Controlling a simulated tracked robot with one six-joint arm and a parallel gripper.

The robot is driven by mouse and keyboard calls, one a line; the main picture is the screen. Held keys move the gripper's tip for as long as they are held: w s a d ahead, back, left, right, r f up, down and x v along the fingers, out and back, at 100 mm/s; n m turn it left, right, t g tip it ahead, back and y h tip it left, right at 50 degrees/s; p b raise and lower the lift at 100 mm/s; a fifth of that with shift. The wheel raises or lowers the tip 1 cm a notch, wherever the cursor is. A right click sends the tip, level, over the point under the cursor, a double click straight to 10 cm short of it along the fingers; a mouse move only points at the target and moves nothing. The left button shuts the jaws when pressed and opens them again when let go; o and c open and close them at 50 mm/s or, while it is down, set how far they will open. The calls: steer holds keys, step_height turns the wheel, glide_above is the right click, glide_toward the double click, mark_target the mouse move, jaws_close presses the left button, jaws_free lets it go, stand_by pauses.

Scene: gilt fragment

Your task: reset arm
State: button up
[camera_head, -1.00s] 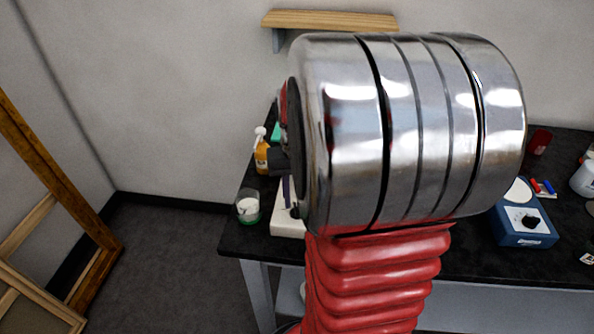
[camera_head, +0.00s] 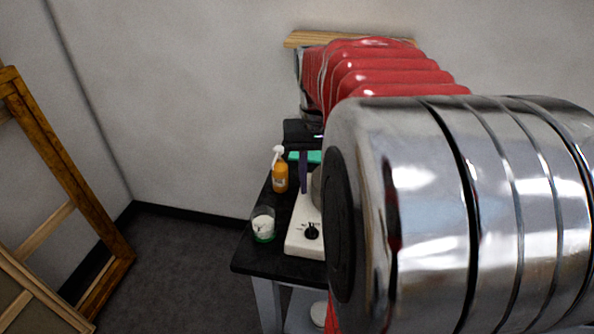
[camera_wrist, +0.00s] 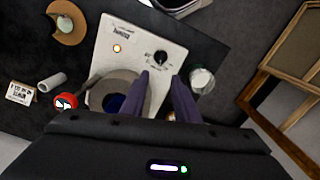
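My gripper (camera_wrist: 162,82) shows in the wrist view as two dark purple fingers, apart with nothing between them. They point over a white hotplate (camera_wrist: 127,28) with a black knob and a lit orange light. In the head view one purple finger (camera_head: 304,173) shows above the hotplate (camera_head: 300,241), left of my silver joint. My red and silver arm fills the right of the head view and hides most of the table. A round grey vessel (camera_wrist: 101,88) is on the hotplate, left of the fingers and partly covered by them.
A glass with white contents (camera_head: 263,224) stands near the table's left edge, also right of the fingers in the wrist view (camera_wrist: 201,80). An orange bottle (camera_head: 280,178) stands behind it. Wooden frames (camera_head: 75,190) lean at left. Dark floor (camera_head: 180,270) lies open between.

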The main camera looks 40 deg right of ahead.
stand_by(0.4)
steer(key=s+a+n+t, duration=0.2)
steer(key=a+n, duration=0.1)
steer(key=a, duration=0.9)
steer(key=s+a+n+t, duration=0.2)
steer(key=a+n+t, duration=0.1)
steer(key=a, duration=0.9)
steer(key=shift+s+a+f+n+t, duration=0.15)
steer(key=shift+s+f+n+t, duration=0.15)
steer(key=shift+n, duration=0.4)
